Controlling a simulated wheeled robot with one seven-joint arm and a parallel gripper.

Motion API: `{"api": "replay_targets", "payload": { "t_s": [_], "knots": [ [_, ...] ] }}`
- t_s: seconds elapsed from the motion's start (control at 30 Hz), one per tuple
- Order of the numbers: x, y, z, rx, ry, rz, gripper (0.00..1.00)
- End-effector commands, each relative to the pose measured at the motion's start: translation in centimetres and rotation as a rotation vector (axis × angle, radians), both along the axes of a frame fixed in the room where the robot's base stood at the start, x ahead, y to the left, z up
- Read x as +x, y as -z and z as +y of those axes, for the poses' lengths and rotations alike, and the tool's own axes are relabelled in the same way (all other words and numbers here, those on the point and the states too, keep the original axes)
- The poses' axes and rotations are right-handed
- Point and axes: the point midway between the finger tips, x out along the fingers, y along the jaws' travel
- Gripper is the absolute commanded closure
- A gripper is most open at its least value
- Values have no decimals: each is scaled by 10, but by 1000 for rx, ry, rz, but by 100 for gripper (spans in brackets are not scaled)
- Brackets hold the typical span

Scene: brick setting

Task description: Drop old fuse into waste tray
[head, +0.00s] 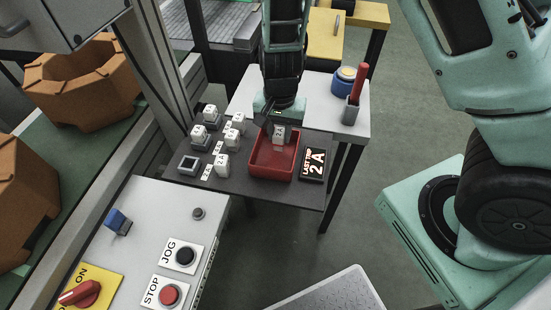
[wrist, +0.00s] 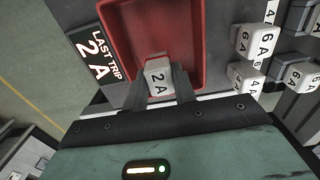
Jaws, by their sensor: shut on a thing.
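The old fuse is a small white block marked 2A (wrist: 158,78); it also shows in the head view (head: 279,134). My gripper (wrist: 160,88) is shut on it, with a dark finger on each side. In the head view my gripper (head: 279,128) points down over the waste tray, a red open box (head: 259,172). The tray also fills the top middle of the wrist view (wrist: 128,45). The fuse is over the tray's area; its exact height above the floor of the tray is hard to tell. The tray looks otherwise empty where visible.
A black display reading LAST TRIP 2A (head: 313,164) stands right of the tray. Several white fuses in holders (head: 222,165) stand to its left, some marked 6A (wrist: 245,77). A blue jar (head: 343,80) and a red-handled tool in a grey holder (head: 355,95) stand behind right.

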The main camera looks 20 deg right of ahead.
Motion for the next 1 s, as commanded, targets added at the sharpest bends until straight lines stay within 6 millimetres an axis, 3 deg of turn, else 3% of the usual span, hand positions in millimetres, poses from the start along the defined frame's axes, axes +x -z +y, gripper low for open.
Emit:
{"api": "replay_targets", "payload": {
  "t_s": [0.23,0.27,0.33,0.73,1.0],
  "knots": [
    [0,0,0,0,0,0,100],
    [0,0,0,0,0,0,68],
    [0,0,0,0,0,0,48],
    [0,-7,1,0,-1,-1,48],
    [1,-60,1,2,-3,-5,48]
  ]
}}
